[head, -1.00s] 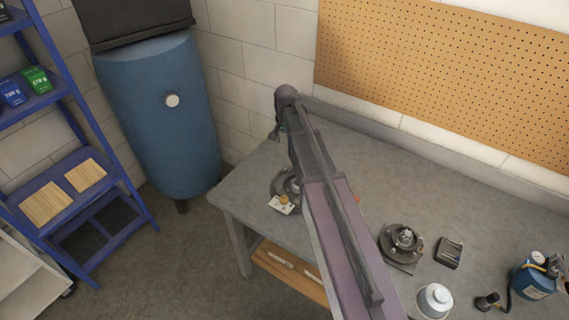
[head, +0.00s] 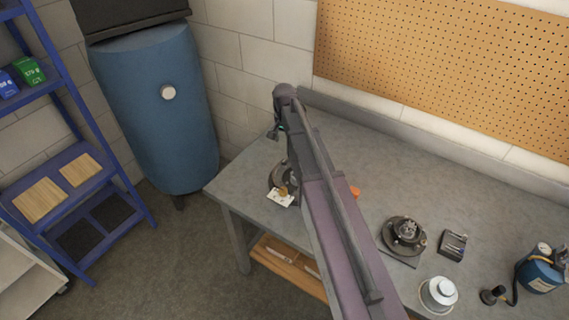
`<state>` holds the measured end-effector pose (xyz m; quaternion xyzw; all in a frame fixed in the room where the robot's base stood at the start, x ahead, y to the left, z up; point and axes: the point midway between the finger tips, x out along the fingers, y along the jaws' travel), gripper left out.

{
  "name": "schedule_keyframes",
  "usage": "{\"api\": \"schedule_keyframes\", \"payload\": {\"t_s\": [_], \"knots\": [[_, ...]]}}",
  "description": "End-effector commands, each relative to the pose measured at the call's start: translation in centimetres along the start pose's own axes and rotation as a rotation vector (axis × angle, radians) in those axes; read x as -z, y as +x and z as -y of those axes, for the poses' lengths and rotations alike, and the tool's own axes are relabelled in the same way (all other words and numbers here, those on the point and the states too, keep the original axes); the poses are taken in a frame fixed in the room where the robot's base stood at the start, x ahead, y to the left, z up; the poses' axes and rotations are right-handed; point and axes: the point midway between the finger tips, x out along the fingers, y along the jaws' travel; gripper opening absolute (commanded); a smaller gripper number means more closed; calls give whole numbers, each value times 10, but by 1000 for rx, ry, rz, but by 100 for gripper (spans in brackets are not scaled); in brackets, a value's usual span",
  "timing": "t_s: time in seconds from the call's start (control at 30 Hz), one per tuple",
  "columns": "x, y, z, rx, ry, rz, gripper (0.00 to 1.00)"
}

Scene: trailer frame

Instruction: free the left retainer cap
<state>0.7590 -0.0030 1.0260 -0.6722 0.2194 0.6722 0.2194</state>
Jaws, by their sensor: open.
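A dark round fixture (head: 277,178) stands on the left part of the grey workbench (head: 236,186), partly hidden behind my arm. A white plate with a yellow-brown piece (head: 281,198) sits at its front edge. I cannot make out the left retainer cap itself. A second dark round fixture (head: 405,232) with a metal hub stands on a plate further right. My gripper (head: 274,132) shows only as a small dark part at the far end of my arm, above and behind the left fixture. It is open, and I see nothing held in it. Its fingers are mostly hidden.
An orange object (head: 354,192) lies just right of my arm. A small tray of parts (head: 452,246), a white-grey canister (head: 438,294) and a blue bottle with a gauge (head: 541,268) stand on the right. A blue tank (head: 155,110) stands left of the bench.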

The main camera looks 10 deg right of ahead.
Motion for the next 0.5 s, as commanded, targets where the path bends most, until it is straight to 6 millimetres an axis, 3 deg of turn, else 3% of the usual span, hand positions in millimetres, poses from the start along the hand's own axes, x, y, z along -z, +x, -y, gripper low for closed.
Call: {"api": "schedule_keyframes", "payload": {"t_s": [0.5], "knots": [[0,44,1,0,-1,0,68]]}}
